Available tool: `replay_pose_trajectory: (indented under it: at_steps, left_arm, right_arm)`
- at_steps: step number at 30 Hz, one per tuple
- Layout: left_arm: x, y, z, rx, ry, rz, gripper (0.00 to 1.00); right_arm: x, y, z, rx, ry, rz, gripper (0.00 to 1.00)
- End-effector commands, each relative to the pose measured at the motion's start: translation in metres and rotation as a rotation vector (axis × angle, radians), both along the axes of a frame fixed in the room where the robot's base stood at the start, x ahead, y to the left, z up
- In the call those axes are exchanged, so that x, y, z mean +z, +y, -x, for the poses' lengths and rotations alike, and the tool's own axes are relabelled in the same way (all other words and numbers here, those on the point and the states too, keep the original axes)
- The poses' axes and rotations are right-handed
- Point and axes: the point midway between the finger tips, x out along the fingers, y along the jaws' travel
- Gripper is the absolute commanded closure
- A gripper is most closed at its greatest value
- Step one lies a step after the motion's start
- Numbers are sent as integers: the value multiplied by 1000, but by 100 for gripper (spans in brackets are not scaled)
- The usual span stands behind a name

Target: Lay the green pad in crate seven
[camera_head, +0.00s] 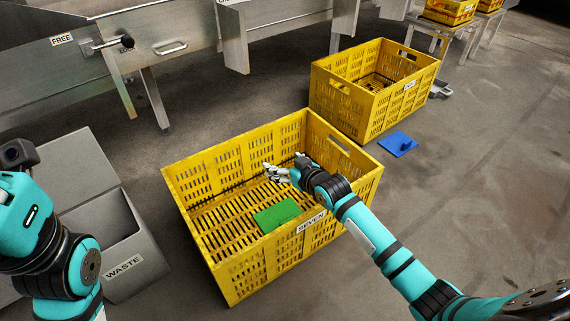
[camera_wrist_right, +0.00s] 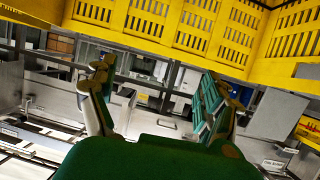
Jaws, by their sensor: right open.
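The green pad (camera_head: 278,215) lies flat on the slatted floor of the yellow crate marked SEVEN (camera_head: 240,283), near its front wall in the head view. My right gripper (camera_head: 268,170) is over the inside of that crate, above and beyond the pad, open and empty. In the right wrist view the two fingers (camera_wrist_right: 155,100) stand wide apart with nothing between them, and the yellow crate wall (camera_wrist_right: 190,35) crosses the top. My left arm shows at the left edge of the head view; its fingers are not visible.
A second yellow crate (camera_head: 345,108) stands behind to the right, with a blue pad (camera_head: 398,143) on the floor in front of it. A grey waste bin (camera_head: 130,258) is at the left. Metal machinery (camera_head: 180,40) lines the back. Floor at the right is clear.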

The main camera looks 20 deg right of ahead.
Motion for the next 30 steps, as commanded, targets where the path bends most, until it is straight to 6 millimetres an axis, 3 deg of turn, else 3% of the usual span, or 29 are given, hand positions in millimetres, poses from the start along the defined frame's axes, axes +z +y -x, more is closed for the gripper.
replay_pose_trajectory:
  at_steps: [8, 22, 30]
  left_arm:
    - [-1, 0, 0, 0, 1, 1, 100]
    - [0, 0, 0, 0, 1, 0, 100]
    - [0, 0, 0, 0, 1, 0, 100]
  right_arm:
    - [1, -2, 8, 0, 3, 1, 17]
    - [36, -22, 89, 0, 3, 2, 17]
    - [45, -27, 108, 0, 1, 0, 17]
